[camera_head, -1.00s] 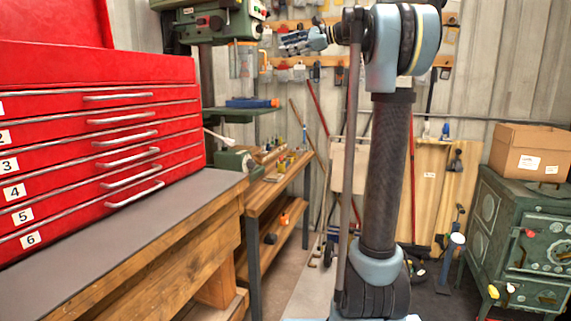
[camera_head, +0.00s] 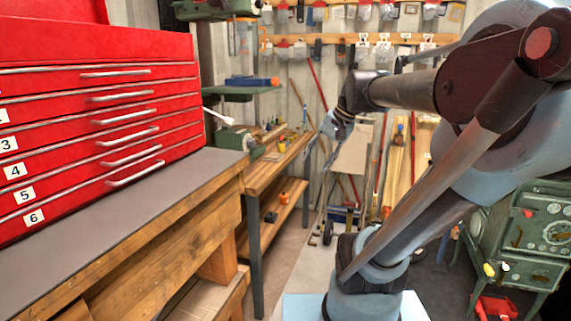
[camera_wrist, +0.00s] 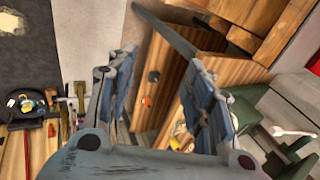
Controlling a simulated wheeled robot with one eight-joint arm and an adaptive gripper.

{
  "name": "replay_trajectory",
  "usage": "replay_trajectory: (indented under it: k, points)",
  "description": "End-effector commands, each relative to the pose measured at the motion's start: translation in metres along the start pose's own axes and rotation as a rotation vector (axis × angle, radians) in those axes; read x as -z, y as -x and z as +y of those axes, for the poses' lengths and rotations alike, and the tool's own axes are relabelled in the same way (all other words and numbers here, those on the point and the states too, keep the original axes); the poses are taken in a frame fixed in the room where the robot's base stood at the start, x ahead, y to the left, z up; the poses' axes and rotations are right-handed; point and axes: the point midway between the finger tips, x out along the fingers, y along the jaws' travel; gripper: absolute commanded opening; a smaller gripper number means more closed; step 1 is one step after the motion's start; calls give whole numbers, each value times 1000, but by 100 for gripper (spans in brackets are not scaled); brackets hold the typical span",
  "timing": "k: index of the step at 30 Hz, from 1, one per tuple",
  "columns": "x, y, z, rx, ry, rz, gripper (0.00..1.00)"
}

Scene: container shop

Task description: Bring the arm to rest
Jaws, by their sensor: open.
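My gripper (camera_head: 338,128) hangs in front of the tool wall in the head view, at the end of my raised and bent arm. In the wrist view my gripper (camera_wrist: 160,100) shows two blue-grey fingers spread apart with nothing between them. It touches nothing that I can see. In the wrist view the wooden shelf bench lies beyond the fingers.
A red numbered drawer chest (camera_head: 100,120) stands on the grey-topped workbench (camera_head: 130,205) at left. A narrow wooden bench (camera_head: 262,178) stands behind. A green stove (camera_head: 520,245) is at right. Some floor (camera_head: 290,275) is bare between the benches and my arm.

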Motion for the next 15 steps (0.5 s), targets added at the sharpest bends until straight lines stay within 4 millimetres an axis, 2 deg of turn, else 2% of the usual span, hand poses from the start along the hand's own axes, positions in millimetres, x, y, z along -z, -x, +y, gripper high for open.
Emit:
replay_trajectory:
  k: [1,3,9,12,15]
  points:
    - [-16,-15,22,-43,40,7,47]
    - [-33,-32,52,-106,100,16,47]
    - [-76,-78,135,-279,256,29,47]
    - [-91,-93,164,-344,314,30,47]
    - [-100,-103,184,-388,352,29,47]
